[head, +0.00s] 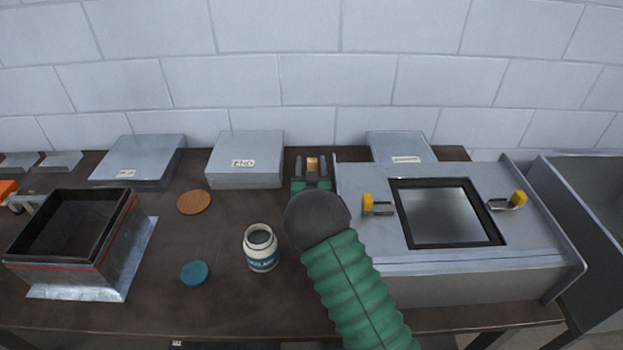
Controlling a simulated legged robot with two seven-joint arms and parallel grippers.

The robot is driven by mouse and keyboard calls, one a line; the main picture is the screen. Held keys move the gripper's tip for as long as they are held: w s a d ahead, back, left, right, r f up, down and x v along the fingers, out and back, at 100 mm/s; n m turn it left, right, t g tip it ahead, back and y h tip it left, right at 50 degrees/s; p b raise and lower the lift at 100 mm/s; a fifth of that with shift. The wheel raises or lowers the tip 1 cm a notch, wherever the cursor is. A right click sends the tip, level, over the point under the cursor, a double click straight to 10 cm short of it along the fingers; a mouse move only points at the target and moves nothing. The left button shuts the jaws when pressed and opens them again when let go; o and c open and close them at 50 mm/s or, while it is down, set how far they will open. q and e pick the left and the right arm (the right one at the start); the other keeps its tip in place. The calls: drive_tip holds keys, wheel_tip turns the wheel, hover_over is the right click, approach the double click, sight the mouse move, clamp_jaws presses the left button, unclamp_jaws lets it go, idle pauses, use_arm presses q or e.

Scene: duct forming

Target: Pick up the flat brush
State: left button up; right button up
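My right gripper (312,162) reaches over the table from the lower right, its fingers pointing to the back. The fingers stand apart. A small tan piece (312,164), which may be part of the flat brush, shows between them. Thin gaps seem to show on either side of it, and I cannot tell if a finger touches it. My wrist and green-sleeved arm hide the area in front, so the rest of the brush is not visible. My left gripper is not in view.
An open white jar (261,250), a blue lid (195,273) and a round cork disc (194,202) lie left of my arm. A metal box with a dark window (520,232) is close on the right. A square duct (80,285) stands left; grey boxes (243,178) line the back.

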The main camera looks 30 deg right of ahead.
drive_tip(key=shift+a, duration=0.15)
drive_tip(key=shift+c, duration=0.7)
drive_tip(key=shift+s+d, duration=0.15)
drive_tip(key=shift+d, duration=0.2)
drive_tip(key=c, duration=1)
drive_tip(key=shift+a, duration=0.1)
clamp_jaws()
drive_tip(key=shift+a, duration=0.1)
